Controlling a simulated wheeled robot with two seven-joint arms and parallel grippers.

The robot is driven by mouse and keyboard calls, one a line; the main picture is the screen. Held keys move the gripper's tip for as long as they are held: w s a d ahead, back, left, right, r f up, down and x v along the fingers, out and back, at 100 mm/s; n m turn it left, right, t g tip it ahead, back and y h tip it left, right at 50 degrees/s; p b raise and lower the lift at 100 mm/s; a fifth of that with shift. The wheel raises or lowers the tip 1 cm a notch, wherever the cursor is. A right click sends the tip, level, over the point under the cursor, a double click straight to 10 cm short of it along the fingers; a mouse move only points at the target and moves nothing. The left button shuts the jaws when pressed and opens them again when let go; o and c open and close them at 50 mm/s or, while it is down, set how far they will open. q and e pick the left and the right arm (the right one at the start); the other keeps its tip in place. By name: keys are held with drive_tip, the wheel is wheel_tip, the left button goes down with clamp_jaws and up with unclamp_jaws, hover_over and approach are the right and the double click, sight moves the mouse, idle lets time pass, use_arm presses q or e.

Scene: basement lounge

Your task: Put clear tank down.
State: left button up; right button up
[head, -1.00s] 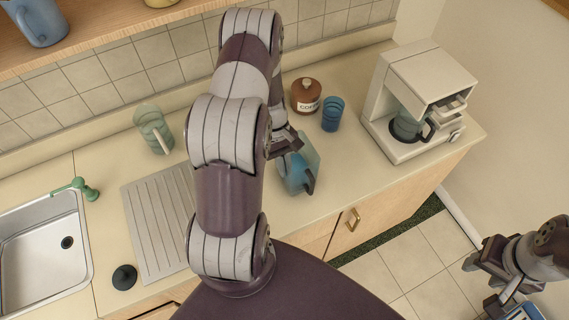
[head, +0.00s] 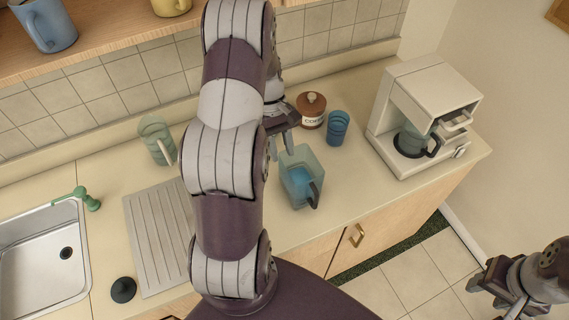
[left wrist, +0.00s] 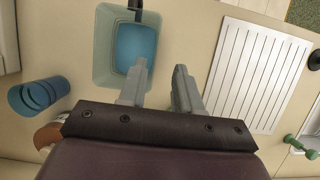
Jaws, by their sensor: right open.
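The clear tank (head: 302,170), with blue water inside and a dark handle, stands on the counter right of my left arm. In the left wrist view the tank (left wrist: 103,72) is seen from above, at the left finger. My left gripper (head: 282,130) is open and empty, just behind the tank; its spread fingers also show in the left wrist view (left wrist: 162,78). Whether the left finger touches the tank is unclear. My right gripper (head: 486,287) is open over the floor at the lower right.
A coffee canister (head: 311,111) and a blue cup (head: 338,128) stand behind the tank. A coffee maker (head: 415,115) is to the right. A ribbed drainboard (head: 158,235), a sink (head: 40,260) and a greenish pitcher (head: 153,138) are left. Counter between tank and coffee maker is clear.

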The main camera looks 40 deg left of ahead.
use_arm(q)
drive_tip(key=s+d+r+m+t+y, duration=0.2)
drive_tip(key=s+d+r+m, duration=0.3)
drive_tip(key=d, duration=0.3)
drive_tip(key=s+d+r+m+t+y, duration=0.1)
drive_tip(key=s+d+r+m+y, duration=0.1)
drive_tip(key=d+r+m, duration=0.45)
wheel_tip(320, 180, down, 12)
drive_tip(key=m+b, duration=0.1)
drive_tip(key=b, duration=0.9)
drive_tip(key=shift+d+f, duration=0.2)
drive_tip(key=shift+d, duration=0.25)
use_arm(e)
wheel_tip(320, 180, down, 8)
drive_tip(key=shift+w+f, duration=0.2)
drive_tip(key=shift+f, duration=0.05)
use_arm(q)
drive_tip(key=shift+d+r, duration=0.1)
use_arm(e)
drive_tip(key=shift+s, duration=0.15)
